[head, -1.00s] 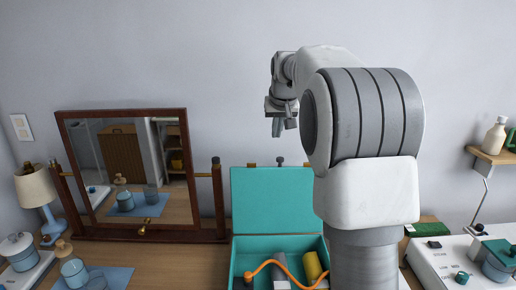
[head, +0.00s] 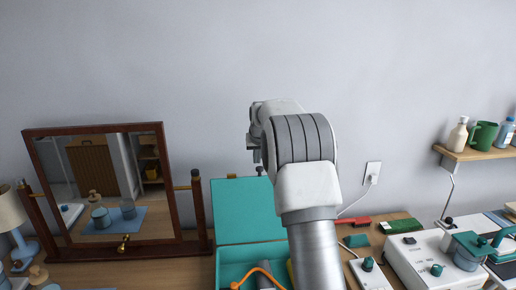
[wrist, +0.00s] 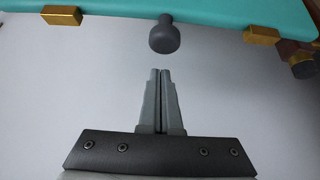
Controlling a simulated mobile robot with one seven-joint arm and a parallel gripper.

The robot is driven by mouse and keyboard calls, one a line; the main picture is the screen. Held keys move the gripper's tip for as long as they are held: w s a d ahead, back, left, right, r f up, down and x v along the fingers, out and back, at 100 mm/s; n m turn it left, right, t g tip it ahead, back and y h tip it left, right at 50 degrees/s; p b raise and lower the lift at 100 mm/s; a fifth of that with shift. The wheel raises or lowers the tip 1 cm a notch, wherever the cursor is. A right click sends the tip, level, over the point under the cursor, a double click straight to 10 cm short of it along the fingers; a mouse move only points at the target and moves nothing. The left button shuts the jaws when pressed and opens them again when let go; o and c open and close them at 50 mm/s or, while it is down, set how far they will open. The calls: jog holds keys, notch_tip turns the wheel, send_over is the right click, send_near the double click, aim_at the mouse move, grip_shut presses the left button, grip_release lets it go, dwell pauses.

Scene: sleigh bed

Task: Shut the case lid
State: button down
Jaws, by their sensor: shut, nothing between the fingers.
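The teal case stands open on the table, its lid (head: 246,209) upright against the wall side. Its base (head: 233,262) holds an orange cord and a grey item, partly hidden by my arm. In the wrist view the lid's edge (wrist: 225,12) runs along the top, with brass fittings and a dark round knob (wrist: 164,36). My gripper (wrist: 160,72) is shut and empty, its fingertips just short of the knob and apart from it. In the head view my gripper (head: 256,169) is partly hidden behind my arm, just above the lid.
A framed mirror (head: 120,245) stands left of the case. To the right are a white device (head: 425,258), a red item (head: 355,222) and a green box (head: 400,226). A wall shelf (head: 478,154) with a bottle and mug is at the far right.

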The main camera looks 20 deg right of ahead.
jog(key=s, duration=0.2)
jog(key=s+a, duration=0.1)
jog(key=shift+s+r, duration=0.25)
jog(key=shift+r, duration=0.15)
jog(key=shift+f, duration=0.1)
